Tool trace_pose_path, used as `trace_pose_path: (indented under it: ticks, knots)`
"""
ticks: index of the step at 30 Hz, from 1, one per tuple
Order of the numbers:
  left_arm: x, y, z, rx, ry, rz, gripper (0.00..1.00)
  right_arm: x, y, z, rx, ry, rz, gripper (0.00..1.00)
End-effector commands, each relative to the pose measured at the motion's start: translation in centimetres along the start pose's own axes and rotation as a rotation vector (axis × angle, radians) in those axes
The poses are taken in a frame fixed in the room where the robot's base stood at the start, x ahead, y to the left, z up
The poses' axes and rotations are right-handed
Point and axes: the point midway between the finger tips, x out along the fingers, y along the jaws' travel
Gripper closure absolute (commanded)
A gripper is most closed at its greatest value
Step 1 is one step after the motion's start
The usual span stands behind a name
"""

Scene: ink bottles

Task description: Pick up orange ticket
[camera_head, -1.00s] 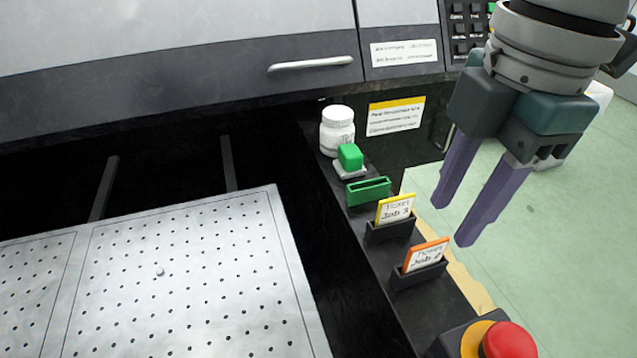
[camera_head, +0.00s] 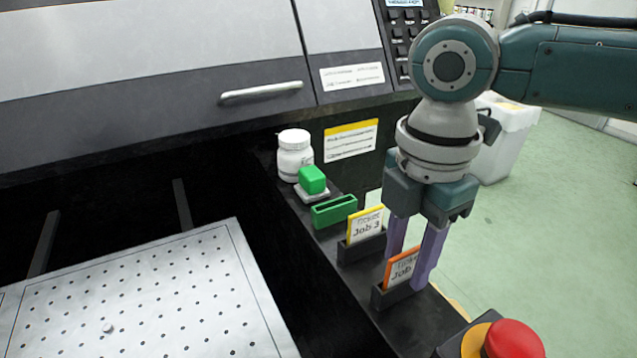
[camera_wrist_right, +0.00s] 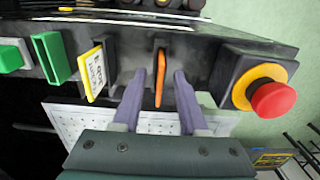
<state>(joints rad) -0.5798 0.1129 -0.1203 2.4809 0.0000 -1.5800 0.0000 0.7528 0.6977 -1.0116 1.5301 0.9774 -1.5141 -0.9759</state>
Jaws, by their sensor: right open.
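The orange ticket (camera_head: 402,268) stands upright in a dark holder (camera_head: 392,296) on the narrow black shelf. In the right wrist view the orange ticket (camera_wrist_right: 160,80) shows edge-on, between the two purple fingers. My right gripper (camera_head: 408,268) is open and points down at the ticket; in the right wrist view its fingertips (camera_wrist_right: 160,76) lie on either side of it. I cannot see either finger touching the ticket. In the head view one finger partly covers the ticket's right side. My left gripper is not in view.
The yellow-edged ticket (camera_head: 365,224) stands close by in its own holder. The green slot (camera_head: 334,211), a green block (camera_head: 312,179) and a white bottle (camera_head: 295,155) are farther along the shelf. A red button (camera_head: 513,340) stands at the near end. Open floor lies right.

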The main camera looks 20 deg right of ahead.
Motion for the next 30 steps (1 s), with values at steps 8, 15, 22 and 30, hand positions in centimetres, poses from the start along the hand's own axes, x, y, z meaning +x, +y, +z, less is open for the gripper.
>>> trace_pose_path:
  ticks: [8,15,22,30]
  knots:
    - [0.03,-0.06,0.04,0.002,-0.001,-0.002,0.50,0.28,-0.01,-0.01,-0.001,0.000,0.001,0.61]
    - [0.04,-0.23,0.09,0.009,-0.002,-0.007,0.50,0.25,0.00,-0.01,0.000,0.000,0.001,0.88]
    - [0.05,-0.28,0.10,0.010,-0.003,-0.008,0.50,0.24,0.00,-0.01,0.000,0.000,0.001,1.00]
    - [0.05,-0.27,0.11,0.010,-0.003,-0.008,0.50,0.24,0.00,-0.01,0.000,0.000,0.001,1.00]
